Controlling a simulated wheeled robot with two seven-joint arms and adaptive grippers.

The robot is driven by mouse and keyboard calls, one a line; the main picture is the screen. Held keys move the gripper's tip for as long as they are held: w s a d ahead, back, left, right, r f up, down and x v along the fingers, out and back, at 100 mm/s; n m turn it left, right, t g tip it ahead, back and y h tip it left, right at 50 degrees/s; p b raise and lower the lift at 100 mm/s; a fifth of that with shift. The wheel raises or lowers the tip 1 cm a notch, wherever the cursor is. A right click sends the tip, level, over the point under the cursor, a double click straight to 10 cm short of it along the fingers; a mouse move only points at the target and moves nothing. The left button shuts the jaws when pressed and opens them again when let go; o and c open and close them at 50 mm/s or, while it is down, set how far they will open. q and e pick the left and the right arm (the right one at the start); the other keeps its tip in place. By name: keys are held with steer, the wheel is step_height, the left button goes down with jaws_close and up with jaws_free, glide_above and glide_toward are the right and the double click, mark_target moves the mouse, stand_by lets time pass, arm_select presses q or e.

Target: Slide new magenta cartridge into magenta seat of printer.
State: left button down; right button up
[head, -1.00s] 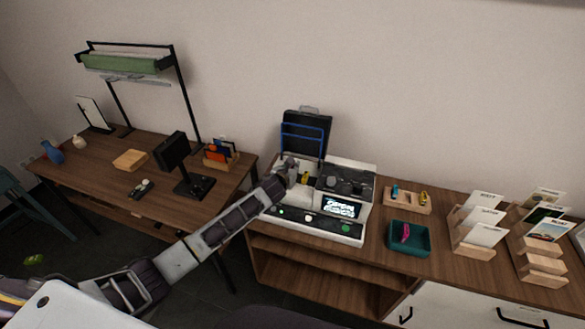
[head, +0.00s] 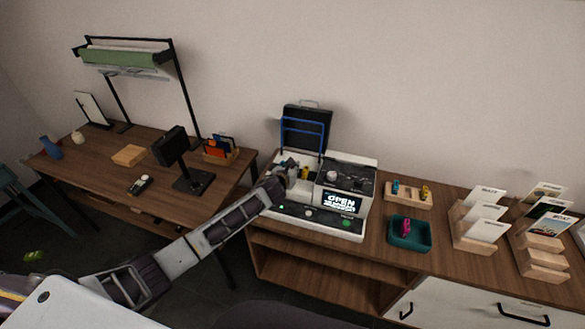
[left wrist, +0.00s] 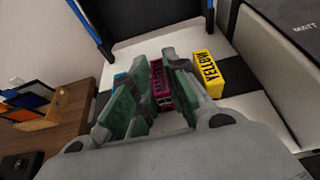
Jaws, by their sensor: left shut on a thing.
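The white and dark printer (head: 318,219) stands on the wooden counter with its lid raised and its screen reading "OPEN". My left gripper (head: 290,169) is inside the open bay. In the left wrist view its fingers are closed around a magenta cartridge (left wrist: 158,80), which stands between a cyan cartridge (left wrist: 121,77) on the left and a yellow cartridge (left wrist: 206,72) on the right. The fingers hide its lower part, so I cannot tell how deep it sits in the seat. Another magenta cartridge (head: 406,227) lies in the teal tray (head: 423,247). My right gripper is not in view.
A wooden holder (head: 410,203) right of the printer bears a cyan and a yellow cartridge. Blue lid bars (left wrist: 84,20) rise close behind the bay. Card racks (head: 470,240) stand further right. A black stand (head: 193,183) is on the left desk.

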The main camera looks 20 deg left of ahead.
arm_select(q)
steer(key=shift+f, duration=0.15)
steer(key=c, duration=1.3)
jaws_free()
steer(key=shift+s, duration=0.1)
steer(key=shift+f, duration=0.1)
steer(key=shift+s, duration=0.2)
steer(key=shift+r+v, duration=0.1)
steer(key=shift+v, duration=2.8)
steer(key=shift+r+v, duration=0.15)
steer(key=shift+v, duration=2.75)
steer(key=shift+w, duration=0.1)
steer(key=shift+r+p, duration=3.35)
steer(key=shift+r, duration=1.15)
